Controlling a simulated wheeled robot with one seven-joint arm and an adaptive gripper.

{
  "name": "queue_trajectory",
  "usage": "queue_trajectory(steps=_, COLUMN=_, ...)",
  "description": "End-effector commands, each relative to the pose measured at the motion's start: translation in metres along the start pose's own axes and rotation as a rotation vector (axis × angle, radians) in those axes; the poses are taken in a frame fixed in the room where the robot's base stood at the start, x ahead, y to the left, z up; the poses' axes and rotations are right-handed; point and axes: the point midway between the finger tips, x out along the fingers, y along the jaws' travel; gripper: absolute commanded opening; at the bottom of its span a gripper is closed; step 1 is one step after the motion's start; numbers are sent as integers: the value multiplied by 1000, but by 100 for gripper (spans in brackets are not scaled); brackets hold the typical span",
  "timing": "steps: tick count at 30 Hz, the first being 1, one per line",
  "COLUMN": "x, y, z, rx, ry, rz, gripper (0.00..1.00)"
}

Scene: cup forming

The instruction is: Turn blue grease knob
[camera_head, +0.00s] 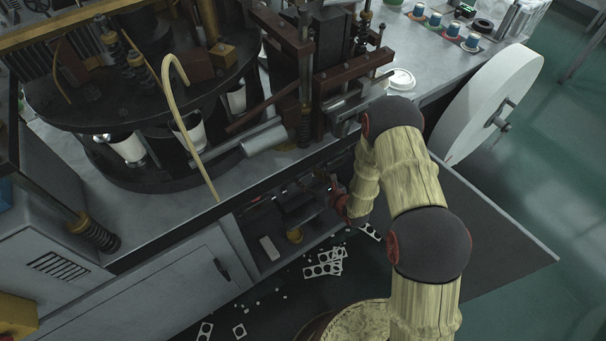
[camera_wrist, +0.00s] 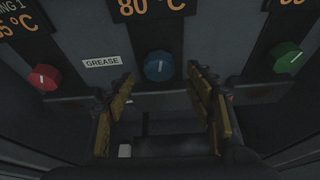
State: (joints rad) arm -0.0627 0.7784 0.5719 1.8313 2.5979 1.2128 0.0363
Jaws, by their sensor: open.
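The blue grease knob (camera_wrist: 159,66) sits on a dark panel in the wrist view, with a white pointer line upright on its face. A white label (camera_wrist: 102,61) reading GREASE is to its left, and an orange 80 °C readout is above it. My gripper (camera_wrist: 160,82) is open. Its two fingers come up from below, one on each side of the knob's lower edge, with nothing between them. I cannot tell how far the fingertips are from the panel. In the head view, my gripper reaches into the recess under the machine table, and the knob is hidden.
A red knob (camera_wrist: 44,77) is on the left and a green knob (camera_wrist: 287,58) on the right of the same panel. In the head view, the machine table (camera_head: 165,222) overhangs the recess. A large white roll (camera_head: 490,105) stands at the right. Punched scraps (camera_head: 323,265) lie below.

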Motion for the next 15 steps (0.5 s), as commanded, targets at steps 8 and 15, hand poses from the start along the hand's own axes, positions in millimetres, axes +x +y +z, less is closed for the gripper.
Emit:
queue_trajectory(steps=8, x=34, y=1, z=-1, rx=-1, ry=-1, rz=2, gripper=54)
queue_trajectory(steps=15, x=39, y=1, z=0, rx=0, ry=0, rz=2, gripper=54)
